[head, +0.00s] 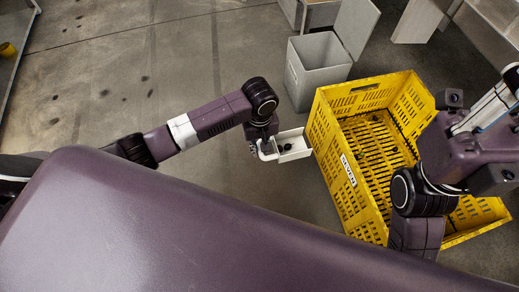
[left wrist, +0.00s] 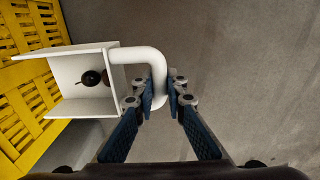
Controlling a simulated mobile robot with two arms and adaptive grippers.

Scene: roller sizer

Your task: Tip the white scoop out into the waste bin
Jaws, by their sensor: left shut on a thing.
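The white scoop (head: 296,141) is a small open box with a bent handle. It also shows in the left wrist view (left wrist: 85,104), with its handle (left wrist: 148,54) curving to the gripper. Dark round items (left wrist: 92,78) lie in it. My left gripper (left wrist: 166,92) is shut on the handle; it shows small in the head view (head: 264,146). The scoop is held beside the left wall of the yellow crate. A light grey bin (head: 308,84), seemingly the waste bin, stands on the floor beyond the scoop. My right arm is at the right; its fingers cannot be made out.
The yellow slatted crate (head: 347,180) stands close to the scoop's right, a few dark items on its floor. A grey panel (head: 357,25) stands at the bin's right rear. Bare concrete floor (head: 130,80) lies to the left, with small dark spots.

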